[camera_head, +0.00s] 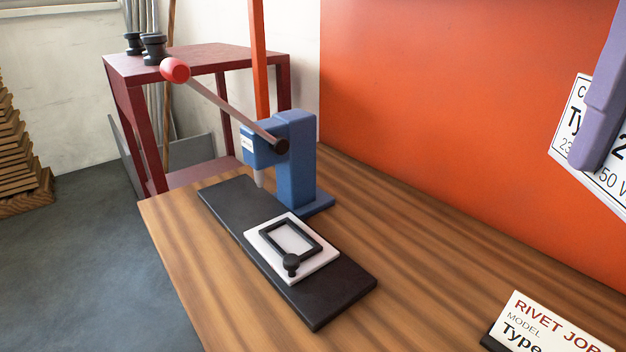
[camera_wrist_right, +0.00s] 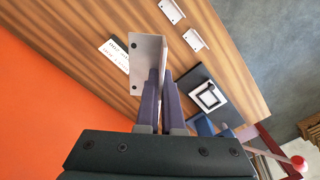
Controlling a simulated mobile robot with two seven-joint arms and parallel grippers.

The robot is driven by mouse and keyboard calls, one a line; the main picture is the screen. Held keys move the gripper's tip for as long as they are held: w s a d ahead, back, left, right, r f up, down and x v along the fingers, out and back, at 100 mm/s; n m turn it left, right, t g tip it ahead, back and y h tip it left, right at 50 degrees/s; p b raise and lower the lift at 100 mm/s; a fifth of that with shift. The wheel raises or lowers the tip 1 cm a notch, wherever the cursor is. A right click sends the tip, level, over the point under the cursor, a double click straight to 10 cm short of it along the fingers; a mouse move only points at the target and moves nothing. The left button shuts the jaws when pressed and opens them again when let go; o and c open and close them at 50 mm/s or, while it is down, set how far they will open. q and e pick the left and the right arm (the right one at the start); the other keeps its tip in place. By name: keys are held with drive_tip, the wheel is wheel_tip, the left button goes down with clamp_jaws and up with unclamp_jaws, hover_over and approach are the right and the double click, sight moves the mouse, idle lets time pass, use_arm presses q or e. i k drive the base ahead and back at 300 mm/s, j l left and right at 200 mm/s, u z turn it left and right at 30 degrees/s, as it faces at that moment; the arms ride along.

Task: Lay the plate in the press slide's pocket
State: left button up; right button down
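The plate (camera_head: 571,125) is a white rating plate with black print at the right edge of the head view. My right gripper (camera_head: 592,150) is shut on it, and a purple finger covers part of its face. In the right wrist view the plate (camera_wrist_right: 148,62) stands out past the purple fingertips (camera_wrist_right: 160,84), with dark holes at its corners. The press slide (camera_head: 262,262) is a white block with a black-framed pocket (camera_head: 290,238) and a black knob. The pocket looks empty. The plate is well to the right of the slide, above the table. My left gripper is out of view.
The blue press (camera_head: 296,165) stands behind the slide, its red-knobbed lever (camera_head: 215,98) reaching up left. The slide sits on a black rail (camera_head: 330,293). A job card (camera_head: 545,325) stands front right. Table between slide and card is clear.

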sight(290, 241)
drive_tip(key=i+j+z, duration=0.3)
drive_tip(key=j+z, duration=0.15)
drive_tip(key=j, duration=0.3)
drive_tip(key=i+j+z, duration=0.2)
drive_tip(key=j+z, duration=0.3)
drive_tip(key=j, duration=0.35)
drive_tip(key=j+z, duration=0.45)
drive_tip(key=j, duration=0.4)
drive_tip(key=j+z, duration=0.45)
drive_tip(key=j, duration=0.45)
drive_tip(key=i+j, duration=0.35)
